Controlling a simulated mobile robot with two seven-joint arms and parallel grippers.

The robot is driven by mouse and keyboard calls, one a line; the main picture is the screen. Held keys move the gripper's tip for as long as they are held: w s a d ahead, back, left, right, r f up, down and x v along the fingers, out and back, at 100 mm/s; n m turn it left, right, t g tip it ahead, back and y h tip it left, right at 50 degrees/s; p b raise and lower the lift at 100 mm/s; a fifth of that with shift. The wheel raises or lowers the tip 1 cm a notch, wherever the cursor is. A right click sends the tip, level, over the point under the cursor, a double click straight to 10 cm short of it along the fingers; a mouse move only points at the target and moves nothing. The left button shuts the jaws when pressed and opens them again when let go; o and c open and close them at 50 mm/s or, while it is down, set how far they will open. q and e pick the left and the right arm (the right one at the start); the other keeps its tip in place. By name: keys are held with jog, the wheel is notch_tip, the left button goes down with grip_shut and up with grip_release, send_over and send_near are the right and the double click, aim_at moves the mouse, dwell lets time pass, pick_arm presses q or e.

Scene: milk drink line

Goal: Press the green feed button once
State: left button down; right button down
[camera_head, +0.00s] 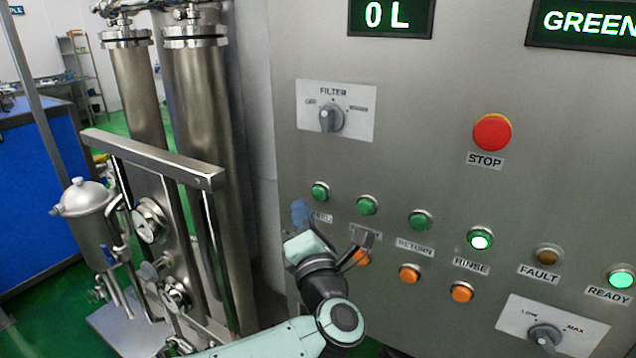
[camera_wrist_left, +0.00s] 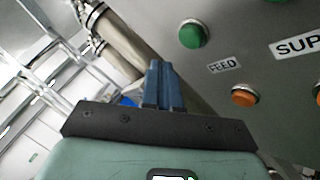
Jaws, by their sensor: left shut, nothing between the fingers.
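The green feed button (camera_head: 320,192) is the leftmost green button in the row on the steel control panel. In the left wrist view the green button (camera_wrist_left: 193,34) is at the upper middle, with the FEED label (camera_wrist_left: 224,65) below and right of it. My left gripper (camera_head: 301,212) is shut and empty, its blue fingers just below and left of the button in the head view. In the left wrist view its fingertips (camera_wrist_left: 162,66) are close together, below and left of the button, and look apart from it. The FEED label is partly hidden in the head view. My right gripper is not in view.
More green buttons (camera_head: 367,205) and orange buttons (camera_head: 409,273) lie to the right; the RINSE button (camera_head: 480,239) is lit. A red STOP button (camera_head: 492,132) and a filter knob (camera_head: 331,117) are higher up. Steel pipes and a filter frame (camera_head: 152,160) stand at the left.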

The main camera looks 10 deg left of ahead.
aim_at(319, 194)
pick_arm(q)
jog(key=shift+w+d, duration=0.2)
jog(key=shift+w, duration=0.35)
jog(key=shift+w+d, duration=0.2)
jog(key=shift+w, duration=0.35)
jog(key=shift+w, duration=0.1)
dwell(1.2)
jog(key=shift+w+d, duration=0.2)
jog(key=shift+w, duration=0.1)
jog(key=shift+w+d, duration=0.1)
jog(key=shift+w, duration=0.3)
dwell(0.6)
dwell(0.4)
jog(key=shift+s+a+b, duration=0.25)
jog(key=shift+s+b, duration=0.45)
jog(key=shift+s, duration=0.15)
